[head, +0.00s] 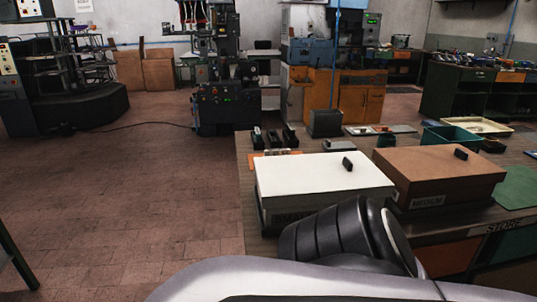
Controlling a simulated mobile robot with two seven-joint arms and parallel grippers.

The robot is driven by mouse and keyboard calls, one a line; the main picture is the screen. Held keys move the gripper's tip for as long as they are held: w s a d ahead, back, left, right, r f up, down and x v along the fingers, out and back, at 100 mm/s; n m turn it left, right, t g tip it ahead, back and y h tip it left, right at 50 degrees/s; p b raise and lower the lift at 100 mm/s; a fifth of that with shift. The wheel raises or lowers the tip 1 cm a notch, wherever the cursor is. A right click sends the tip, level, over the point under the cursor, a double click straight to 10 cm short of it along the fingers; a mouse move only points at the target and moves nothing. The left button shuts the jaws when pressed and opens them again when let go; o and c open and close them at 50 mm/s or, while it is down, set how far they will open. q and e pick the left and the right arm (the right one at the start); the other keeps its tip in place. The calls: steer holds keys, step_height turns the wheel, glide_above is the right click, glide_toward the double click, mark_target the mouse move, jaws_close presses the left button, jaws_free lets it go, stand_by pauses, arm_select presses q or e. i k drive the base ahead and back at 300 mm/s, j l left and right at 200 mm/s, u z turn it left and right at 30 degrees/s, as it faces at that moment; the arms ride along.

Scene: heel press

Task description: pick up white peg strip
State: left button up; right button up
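I cannot make out a white peg strip for certain in the head view. Small dark holders (289,137) stand at the far left of the bench (246,160), with a small orange piece and pale bits beside them, too small to identify. A white lidded box (318,174) with a black handle is at the near left of the bench and may hide things behind it. Neither of my grippers shows. A black and grey part of my own arm is in the foreground, in front of the white box.
A brown lidded box (440,172) labelled MEDIUM stands right of the white one. Behind are a teal tray (450,136) and a cream tray (482,126). A green mat (518,187) lies at the right. Open floor (130,190) extends left; machines stand at the back.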

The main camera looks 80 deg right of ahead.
mark_target(284, 151)
steer(key=i+z, duration=0.2)
steer(key=z, duration=0.15)
steer(key=i+z, duration=0.15)
steer(key=z, duration=0.25)
steer(key=i+j+z, duration=0.15)
steer(key=z, duration=0.2)
steer(key=i+z, duration=0.15)
steer(key=z, duration=0.3)
steer(key=i+j+z, duration=0.1)
steer(key=z, duration=0.35)
steer(key=i+j+z, duration=0.1)
steer(key=z, duration=0.35)
steer(key=j+z, duration=0.3)
steer(key=z, duration=0.15)
steer(key=i+j+z, duration=0.1)
steer(key=z, duration=0.35)
steer(key=j+z, duration=0.55)
steer(key=z, duration=0.35)
